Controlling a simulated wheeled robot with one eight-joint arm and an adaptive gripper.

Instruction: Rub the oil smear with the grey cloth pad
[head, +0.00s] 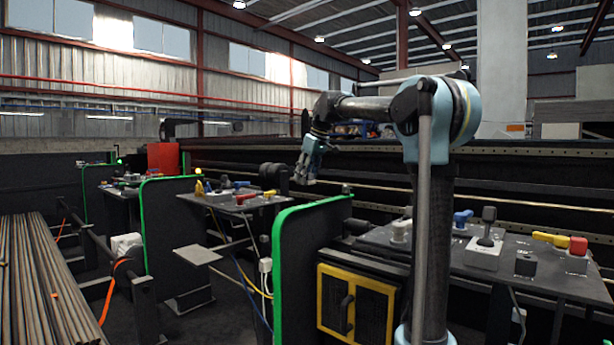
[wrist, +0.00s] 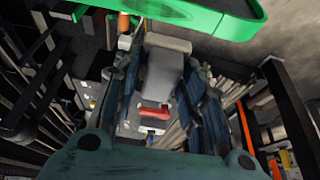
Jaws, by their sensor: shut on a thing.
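My gripper (head: 311,178) hangs from the raised arm near the middle of the head view, its fingers pointing down, above the top of a green-edged panel. In the wrist view its two dark blue fingers (wrist: 163,68) stand close on either side of a grey, block-like piece with a paler end, which looks like the grey cloth pad (wrist: 168,43). My gripper is shut on it. In the head view the pad is too small to make out clearly. I cannot pick out the oil smear in either view.
A dark bench (head: 545,277) with levers and knobs stands at right. A smaller bench (head: 232,203) with coloured handles is further back. A green-edged panel (head: 305,262) and yellow-framed cabinet (head: 357,308) stand below the arm. Long rods (head: 45,285) lie at left.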

